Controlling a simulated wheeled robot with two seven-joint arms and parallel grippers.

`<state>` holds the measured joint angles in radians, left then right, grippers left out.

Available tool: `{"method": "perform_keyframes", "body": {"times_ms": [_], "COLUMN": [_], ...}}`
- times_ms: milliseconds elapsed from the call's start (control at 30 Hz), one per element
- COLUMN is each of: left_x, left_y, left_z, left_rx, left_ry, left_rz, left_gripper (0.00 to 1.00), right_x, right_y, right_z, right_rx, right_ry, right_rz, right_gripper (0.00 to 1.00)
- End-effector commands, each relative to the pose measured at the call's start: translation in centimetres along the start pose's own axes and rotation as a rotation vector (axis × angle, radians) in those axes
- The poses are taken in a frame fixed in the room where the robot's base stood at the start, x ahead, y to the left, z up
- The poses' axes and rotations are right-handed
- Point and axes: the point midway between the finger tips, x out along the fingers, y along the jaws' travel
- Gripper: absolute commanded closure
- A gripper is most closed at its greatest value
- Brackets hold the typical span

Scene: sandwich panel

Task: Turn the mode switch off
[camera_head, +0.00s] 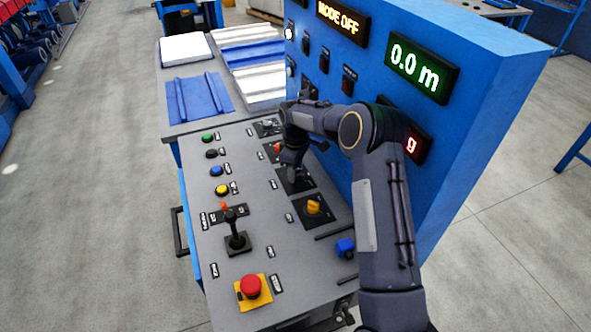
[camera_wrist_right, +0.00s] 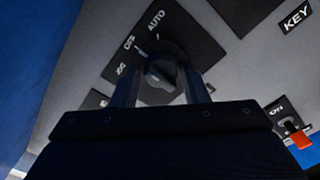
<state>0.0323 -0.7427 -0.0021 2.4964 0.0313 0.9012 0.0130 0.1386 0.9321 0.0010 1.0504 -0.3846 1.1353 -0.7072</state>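The mode switch is a dark rotary knob (camera_wrist_right: 161,74) on a black plate, shown in the right wrist view with the words AUTO and OFF and a third, partly hidden label. My right gripper (camera_wrist_right: 162,84) has one finger on each side of the knob, with gaps visible, so it looks open around it. In the head view my right gripper (camera_head: 291,167) is down at the black switch plate (camera_head: 301,186) and hides the knob. The mode display (camera_head: 343,17) reads MODE OFF. My left gripper is not in view.
On the console are an orange-red switch (camera_head: 277,148), a yellow knob (camera_head: 313,207), a joystick (camera_head: 235,232), a red emergency button (camera_head: 250,286) and several coloured push buttons at left. The blue upright panel (camera_head: 480,85) stands close behind my right arm.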

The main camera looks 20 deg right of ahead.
Motion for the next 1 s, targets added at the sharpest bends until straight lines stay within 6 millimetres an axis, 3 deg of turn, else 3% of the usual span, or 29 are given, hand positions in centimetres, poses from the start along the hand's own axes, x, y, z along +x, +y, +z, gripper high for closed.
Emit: {"method": "perform_keyframes", "body": {"times_ms": [100, 433, 800, 1000], "left_x": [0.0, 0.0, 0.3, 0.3], "left_y": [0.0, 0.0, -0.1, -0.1], "left_z": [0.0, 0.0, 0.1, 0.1], "left_rx": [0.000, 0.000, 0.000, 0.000], "left_ry": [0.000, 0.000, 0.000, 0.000], "left_rz": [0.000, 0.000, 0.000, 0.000], "left_gripper": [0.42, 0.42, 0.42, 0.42], "right_x": [0.0, -0.4, -6.1, -7.7], "right_y": [0.0, 0.0, 0.0, 0.0], "right_z": [0.0, 0.0, 0.0, 0.0], "right_rx": [0.000, 0.000, 0.001, 0.000], "right_ry": [0.000, -0.001, 0.001, 0.000], "right_rz": [-0.001, -0.001, 0.000, -0.001], "right_gripper": [0.45, 0.45, 0.45, 0.45]}}
